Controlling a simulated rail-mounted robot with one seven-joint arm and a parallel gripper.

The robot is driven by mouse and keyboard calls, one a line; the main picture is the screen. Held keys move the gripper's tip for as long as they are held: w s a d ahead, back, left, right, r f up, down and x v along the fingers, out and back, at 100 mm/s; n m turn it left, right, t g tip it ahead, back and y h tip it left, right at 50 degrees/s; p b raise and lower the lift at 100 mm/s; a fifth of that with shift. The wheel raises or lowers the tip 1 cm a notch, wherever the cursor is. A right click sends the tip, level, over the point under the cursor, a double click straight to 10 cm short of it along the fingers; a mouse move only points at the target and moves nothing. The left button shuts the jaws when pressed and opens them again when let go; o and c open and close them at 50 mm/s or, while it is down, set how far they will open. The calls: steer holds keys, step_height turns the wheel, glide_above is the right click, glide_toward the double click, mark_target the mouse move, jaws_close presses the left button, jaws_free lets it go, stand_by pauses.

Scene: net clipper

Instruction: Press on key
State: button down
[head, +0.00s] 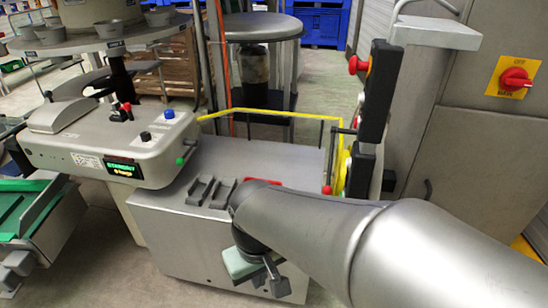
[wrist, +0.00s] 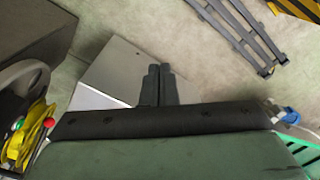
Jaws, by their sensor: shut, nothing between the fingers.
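A grey control box (head: 100,150) stands at the left in the head view. Its front has a small lit green display (head: 122,168) and a green knob (head: 180,160). On top are a blue button (head: 169,114), a black button (head: 145,136) and small red and black levers. I cannot tell which of these is the on key; no label is readable. My gripper (head: 274,272) is low in front of the grey machine body, right of the control box and apart from it. In the wrist view my gripper (wrist: 158,70) has its two dark fingers together, with nothing between them.
The grey machine top (head: 255,160) has black rails and a yellow guard frame (head: 265,112). A post with a red knob (head: 357,65) stands right of it. A cabinet with a red main switch (head: 515,78) is at the far right. A green conveyor (head: 25,205) lies left.

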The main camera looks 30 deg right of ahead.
steer(key=w+d+f+n+h+p, duration=0.2)
steer(key=w+d+n+h, duration=0.3)
steer(key=w+d+h, duration=0.3)
steer(key=w+d+f+n+h+p, duration=0.3)
steer(key=w+d+f+n+h, duration=0.2)
steer(key=w+d, duration=0.9)
steer(key=d+n+h, duration=0.1)
steer(key=h, duration=0.2)
steer(key=shift+w+f+t+p, duration=0.2)
steer(key=shift+w+t+p, duration=0.1)
steer(key=shift+t, duration=0.1)
steer(key=shift+s, duration=0.1)
steer(key=s+d, duration=0.5)
steer(key=d, duration=0.1)
steer(key=shift+s+d+b, duration=0.35)
steer(key=shift+b, duration=0.1)
steer(key=shift+s+d, duration=0.1)
stand_by(0.4)
steer(key=shift+s+d+b, duration=0.15)
steer(key=shift+d+b, duration=0.05)
steer(key=shift+b, duration=0.1)
